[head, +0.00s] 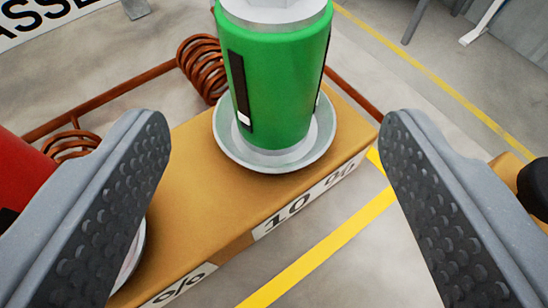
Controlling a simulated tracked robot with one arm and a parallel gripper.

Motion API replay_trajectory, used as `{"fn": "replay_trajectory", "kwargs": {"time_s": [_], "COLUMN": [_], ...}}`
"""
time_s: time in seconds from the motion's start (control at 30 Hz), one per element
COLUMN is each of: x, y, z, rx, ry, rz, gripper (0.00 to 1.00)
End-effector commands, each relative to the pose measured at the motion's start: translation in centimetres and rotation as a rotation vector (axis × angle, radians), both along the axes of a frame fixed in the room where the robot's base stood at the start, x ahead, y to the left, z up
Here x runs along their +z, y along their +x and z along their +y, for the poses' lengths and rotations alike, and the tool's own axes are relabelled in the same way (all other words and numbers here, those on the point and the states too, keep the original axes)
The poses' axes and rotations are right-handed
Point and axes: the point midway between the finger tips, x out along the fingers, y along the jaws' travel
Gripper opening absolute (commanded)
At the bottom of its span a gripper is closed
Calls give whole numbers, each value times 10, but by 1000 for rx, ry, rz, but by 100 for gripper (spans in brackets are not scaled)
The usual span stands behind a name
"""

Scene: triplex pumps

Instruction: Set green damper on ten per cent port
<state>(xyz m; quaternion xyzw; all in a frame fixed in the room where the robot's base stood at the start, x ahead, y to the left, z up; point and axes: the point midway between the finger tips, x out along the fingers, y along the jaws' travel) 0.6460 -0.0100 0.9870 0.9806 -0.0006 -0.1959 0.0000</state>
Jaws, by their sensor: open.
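The green damper (281,80) stands upright in the head view, with a pale metal top and base and a dark strip down its side. Its base sits in a round metal dish, the ten per cent port (229,145), on a tan block. The label "10 %" (309,204) is on the block's front edge below it. My gripper (268,125) is open, with one grey studded finger at the left and one at the right. The damper is between and beyond the fingers, touching neither. Its top is cut off by the frame edge.
A red damper (22,172) stands at the left, partly hidden by my left finger. Copper coiled pipes (203,66) run behind the tan block (195,200). A black knob (535,188) is at the right edge. Yellow lines mark the grey floor.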

Motion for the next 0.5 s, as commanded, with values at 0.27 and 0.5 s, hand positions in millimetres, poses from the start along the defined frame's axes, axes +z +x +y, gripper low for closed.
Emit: {"fn": "replay_trajectory", "kwargs": {"time_s": [0.27, 0.5], "x": [8, 8], "y": [-17, -19], "z": [0, 0], "rx": [0, 0], "ry": [0, 0], "rz": [-2, -1], "gripper": [65, 65]}}
